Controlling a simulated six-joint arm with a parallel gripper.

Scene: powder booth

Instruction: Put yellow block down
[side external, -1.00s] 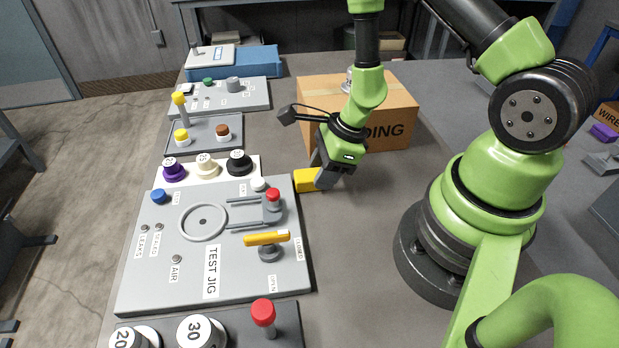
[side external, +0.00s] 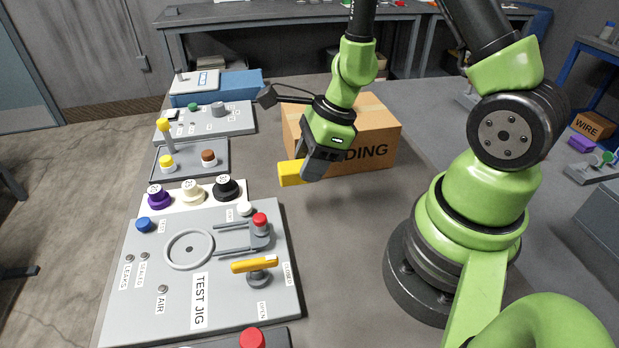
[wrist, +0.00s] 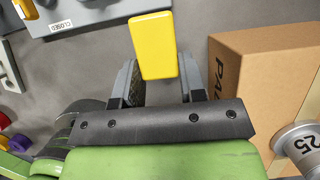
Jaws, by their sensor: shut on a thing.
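The yellow block (side external: 291,173) is held in my gripper (side external: 308,171), sticking out to the left of its fingers in the side view. It appears raised a little above the grey table, just beyond the far right corner of the test jig board. In the wrist view the yellow block (wrist: 153,45) sits at the tips of my gripper (wrist: 158,78), with a grey finger on each side. The contact faces are partly hidden.
The cardboard box (side external: 365,132) stands close behind and right of my gripper. The test jig (side external: 225,290), with its yellow handle (side external: 254,264) and red knob (side external: 260,222), lies nearer the camera. Dark, cream and purple knobs (side external: 159,196) stand left. Table right of the jig is clear.

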